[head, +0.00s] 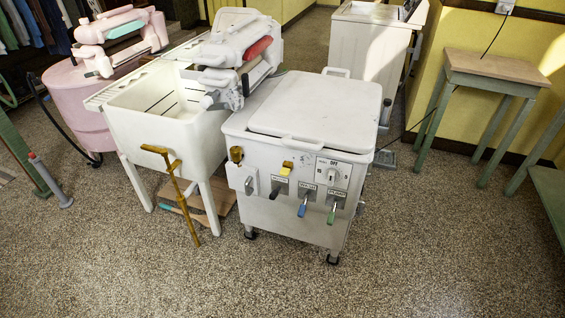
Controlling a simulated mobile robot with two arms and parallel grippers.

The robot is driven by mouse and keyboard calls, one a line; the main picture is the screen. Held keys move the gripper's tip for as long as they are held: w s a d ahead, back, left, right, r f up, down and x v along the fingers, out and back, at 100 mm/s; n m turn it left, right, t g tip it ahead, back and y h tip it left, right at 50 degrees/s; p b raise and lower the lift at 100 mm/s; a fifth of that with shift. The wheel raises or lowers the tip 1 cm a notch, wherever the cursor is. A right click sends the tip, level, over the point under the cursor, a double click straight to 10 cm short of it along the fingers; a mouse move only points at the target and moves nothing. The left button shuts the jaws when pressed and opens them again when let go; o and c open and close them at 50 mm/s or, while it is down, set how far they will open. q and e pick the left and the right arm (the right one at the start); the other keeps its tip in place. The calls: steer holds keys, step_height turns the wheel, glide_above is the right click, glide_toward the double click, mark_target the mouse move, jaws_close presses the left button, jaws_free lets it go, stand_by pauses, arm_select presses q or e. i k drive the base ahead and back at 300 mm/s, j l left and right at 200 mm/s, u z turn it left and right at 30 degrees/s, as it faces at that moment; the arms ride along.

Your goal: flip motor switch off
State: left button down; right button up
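A white wringer washer (292,160) with a closed flat lid (315,108) stands in the middle. On its front, a white plate (333,171) carries a small knob and lettering that seems to read "OFF". Below it hang black (275,193), blue (303,208) and green (332,215) levers on labelled plates. Neither gripper is in view.
A white tub (165,105) on legs with a brass-coloured upright (178,190) stands left of the washer. A wringer (240,58) rises behind. A pink washer (75,100), a white cabinet (365,50) and a small table (495,68) are around. The floor in front is clear.

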mark_target(274, 193)
steer(key=i+l, duration=0.2)
steer(key=i, duration=0.2)
steer(key=i+l, duration=0.2)
steer(key=i, duration=0.25)
steer(key=i+l+u, duration=0.1)
steer(key=i, duration=0.3)
